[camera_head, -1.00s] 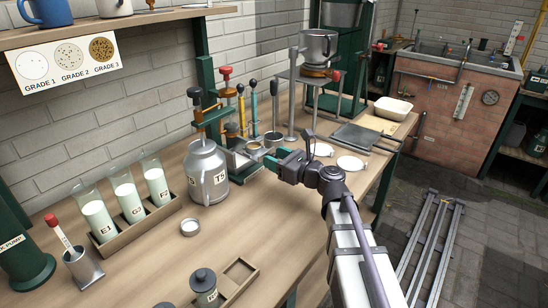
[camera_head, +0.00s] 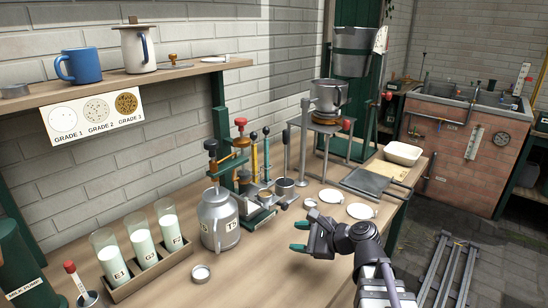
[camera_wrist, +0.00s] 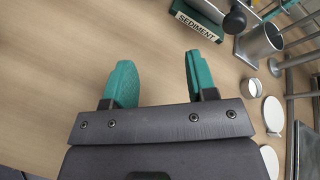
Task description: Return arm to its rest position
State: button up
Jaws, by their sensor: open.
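My gripper (camera_head: 305,235) is above the front right part of the wooden bench (camera_head: 265,265), open, with nothing between its green fingertips. In the wrist view my gripper (camera_wrist: 163,82) shows both fingers apart over bare wood. The fingers point toward the bench's left side in the head view. My arm comes in from the lower right.
A metal can (camera_head: 218,222) stands left of my gripper, beside a green testing rig with a SEDIMENT label (camera_wrist: 196,22). Milk glasses stand in a wooden rack (camera_head: 150,272). White discs (camera_head: 331,196) lie just behind my gripper. A shelf (camera_head: 120,80) hangs above.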

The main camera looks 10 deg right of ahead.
jog(key=s+d+r+n+g+h+p, duration=0.2)
jog(key=s+n+g+h+p, duration=0.6)
jog(key=n, duration=1)
jog(key=s+d+h+p, duration=0.1)
jog(key=s+h, duration=0.1)
jog(key=h, duration=0.1)
jog(key=shift+s+n+p, duration=0.3)
jog(key=shift+s, duration=0.05)
